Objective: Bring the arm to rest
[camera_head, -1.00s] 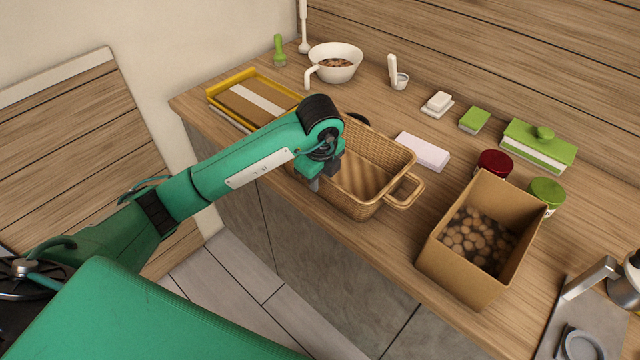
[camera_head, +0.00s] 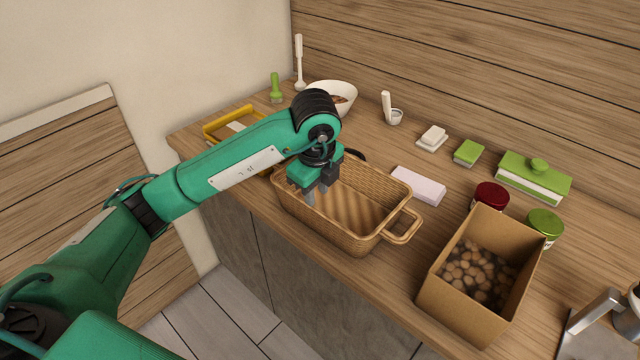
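My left arm comes in from the left. Its green and dark gripper (camera_head: 318,188) points down over the left part of the wicker basket (camera_head: 372,242). The fingers are small and partly hidden by the wrist, so their opening cannot be made out. I see nothing held in them. The basket stands on the counter with a loop handle at its right end. The part of its inside that shows looks empty. My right gripper is not in view.
A cardboard box (camera_head: 464,301) of round brown pieces stands right of the basket. A pale pink block (camera_head: 418,186), a red-lidded jar (camera_head: 490,195) and a green-lidded jar (camera_head: 545,223) are behind. A yellow-rimmed tray (camera_head: 226,121) and white bowl (camera_head: 336,94) are partly behind my arm.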

